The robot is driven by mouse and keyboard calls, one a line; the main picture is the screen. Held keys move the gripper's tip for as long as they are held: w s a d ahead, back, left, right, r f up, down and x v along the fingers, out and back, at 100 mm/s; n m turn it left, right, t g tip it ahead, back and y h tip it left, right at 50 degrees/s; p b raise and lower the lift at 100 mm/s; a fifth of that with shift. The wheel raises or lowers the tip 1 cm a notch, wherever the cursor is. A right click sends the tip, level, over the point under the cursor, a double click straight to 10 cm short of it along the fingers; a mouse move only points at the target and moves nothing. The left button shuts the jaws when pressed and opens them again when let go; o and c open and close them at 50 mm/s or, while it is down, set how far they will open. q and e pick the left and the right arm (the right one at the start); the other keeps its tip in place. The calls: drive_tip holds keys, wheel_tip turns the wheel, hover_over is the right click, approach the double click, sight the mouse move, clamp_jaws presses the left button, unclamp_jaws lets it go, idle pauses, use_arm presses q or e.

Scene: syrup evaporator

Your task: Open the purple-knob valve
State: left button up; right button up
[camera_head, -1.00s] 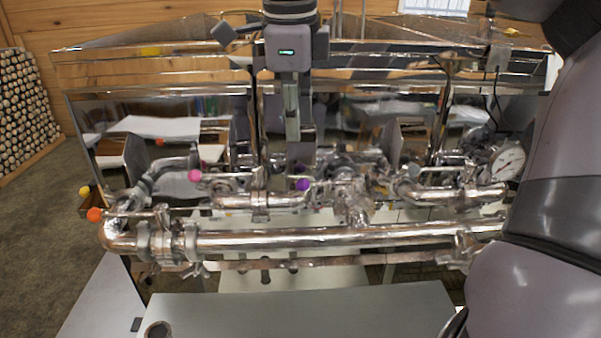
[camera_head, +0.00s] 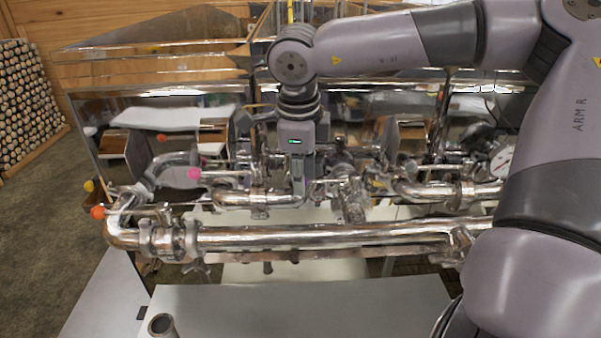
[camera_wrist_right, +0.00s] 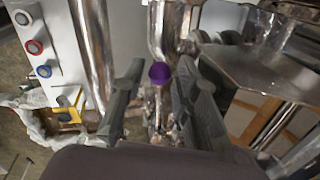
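The purple knob (camera_wrist_right: 160,72) shows in the right wrist view, in line between the two spread fingers of my right gripper (camera_wrist_right: 158,82). It lies toward the fingertips, and I see no finger closed on it. In the head view my right gripper (camera_head: 298,185) points down at the pipes in front of the evaporator and covers the place of the purple knob. The metal valve pipework (camera_head: 345,190) lies behind and beside it. My left gripper is not in view.
Pink (camera_head: 194,173), orange (camera_head: 97,212) and yellow (camera_head: 89,186) knobs are on the left. A thick horizontal pipe (camera_head: 330,236) runs in front. A round gauge (camera_head: 503,162) is at the right. A button panel (camera_wrist_right: 40,45) shows in the wrist view.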

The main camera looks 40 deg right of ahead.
drive_tip(key=shift+c, duration=0.5)
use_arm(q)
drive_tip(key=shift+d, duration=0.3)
use_arm(e)
clamp_jaws()
